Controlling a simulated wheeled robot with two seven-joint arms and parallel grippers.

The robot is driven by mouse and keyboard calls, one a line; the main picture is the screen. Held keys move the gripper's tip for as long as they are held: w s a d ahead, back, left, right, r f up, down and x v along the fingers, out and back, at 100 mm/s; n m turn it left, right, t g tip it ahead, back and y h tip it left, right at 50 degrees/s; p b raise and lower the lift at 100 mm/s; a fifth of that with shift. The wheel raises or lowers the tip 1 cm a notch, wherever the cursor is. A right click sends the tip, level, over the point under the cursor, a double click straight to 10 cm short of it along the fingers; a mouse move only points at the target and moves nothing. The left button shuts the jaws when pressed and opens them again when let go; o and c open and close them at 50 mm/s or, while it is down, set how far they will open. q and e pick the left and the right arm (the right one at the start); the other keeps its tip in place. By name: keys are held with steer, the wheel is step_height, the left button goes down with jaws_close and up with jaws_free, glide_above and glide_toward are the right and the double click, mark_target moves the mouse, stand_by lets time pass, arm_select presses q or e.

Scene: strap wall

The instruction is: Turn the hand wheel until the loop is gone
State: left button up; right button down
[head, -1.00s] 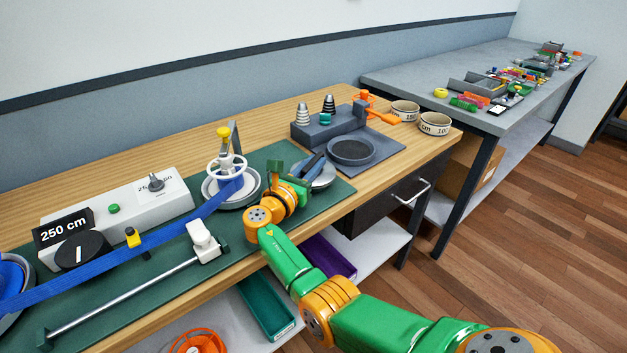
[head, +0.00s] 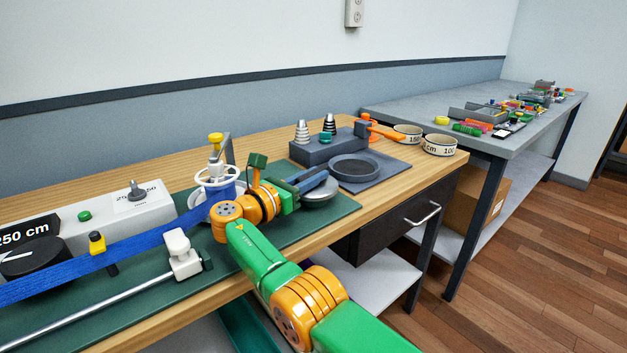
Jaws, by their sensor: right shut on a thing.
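The white hand wheel (head: 216,177) sits upright on a spool on the green mat, with a yellow knob (head: 215,138) above it. The blue strap (head: 125,254) runs from the left edge to the spool under the wheel. My right gripper (head: 314,180) reaches past the right side of the wheel, over a round metal disc (head: 322,192). It is shut on a blue strip that looks like strap; its jaws are small and partly hidden. My right wrist covers part of the spool. I cannot make out a loop. My left gripper is out of view.
A grey box with a "250 cm" sign (head: 26,235) and a dark knob stands left. A white clamp (head: 182,253) on a metal rod is in front of the strap.

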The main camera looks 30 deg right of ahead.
steer(key=c, duration=0.8)
jaws_free()
steer(key=shift+r, duration=0.1)
step_height(320, 180, up, 3)
steer(key=shift+a+r+p, duration=0.1)
steer(key=shift+r+p, duration=0.05)
steer(key=shift+p, duration=0.2)
steer(key=shift+s+a+r, duration=0.3)
steer(key=shift+s+r, duration=0.15)
steer(key=shift+r, duration=0.15)
steer(key=s+a+r, duration=0.6)
steer(key=s+r, duration=0.2)
steer(key=s, duration=0.3)
steer(key=shift+a+r, duration=0.2)
steer(key=shift+a, duration=0.1)
